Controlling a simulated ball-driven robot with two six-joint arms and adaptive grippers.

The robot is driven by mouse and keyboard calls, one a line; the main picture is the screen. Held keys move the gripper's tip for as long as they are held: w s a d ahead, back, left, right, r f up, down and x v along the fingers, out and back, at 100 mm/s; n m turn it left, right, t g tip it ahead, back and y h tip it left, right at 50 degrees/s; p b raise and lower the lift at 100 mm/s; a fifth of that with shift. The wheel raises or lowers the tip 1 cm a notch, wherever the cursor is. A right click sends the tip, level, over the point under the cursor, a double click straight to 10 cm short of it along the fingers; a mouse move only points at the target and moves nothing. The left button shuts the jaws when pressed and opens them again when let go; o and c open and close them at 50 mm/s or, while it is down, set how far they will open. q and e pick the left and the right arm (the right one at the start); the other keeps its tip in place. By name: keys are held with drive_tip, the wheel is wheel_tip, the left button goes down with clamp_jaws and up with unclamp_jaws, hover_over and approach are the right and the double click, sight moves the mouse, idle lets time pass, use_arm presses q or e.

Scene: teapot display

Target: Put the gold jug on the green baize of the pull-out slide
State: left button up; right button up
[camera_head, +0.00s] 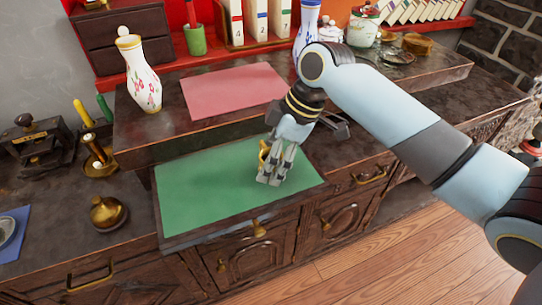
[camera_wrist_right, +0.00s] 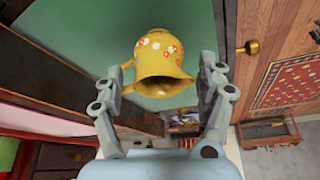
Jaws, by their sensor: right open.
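The gold jug (camera_head: 264,152) is at the right part of the green baize (camera_head: 205,182) of the pull-out slide, mostly hidden behind my right gripper (camera_head: 271,180) in the head view. In the right wrist view the jug (camera_wrist_right: 160,48) shows its white and red flowers and wide mouth, over the green baize (camera_wrist_right: 70,22). My right gripper is open, with one finger on each side of the jug. I cannot tell whether either finger touches it. My left gripper is not in view.
A pink mat (camera_head: 232,90) lies on the raised shelf behind, with a floral vase (camera_head: 141,75) to its left. A brass bell-shaped object (camera_head: 108,213) stands left of the slide. The left and middle of the baize are clear.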

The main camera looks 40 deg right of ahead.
drive_tip(key=p+v, duration=0.1)
drive_tip(key=v, duration=1.1)
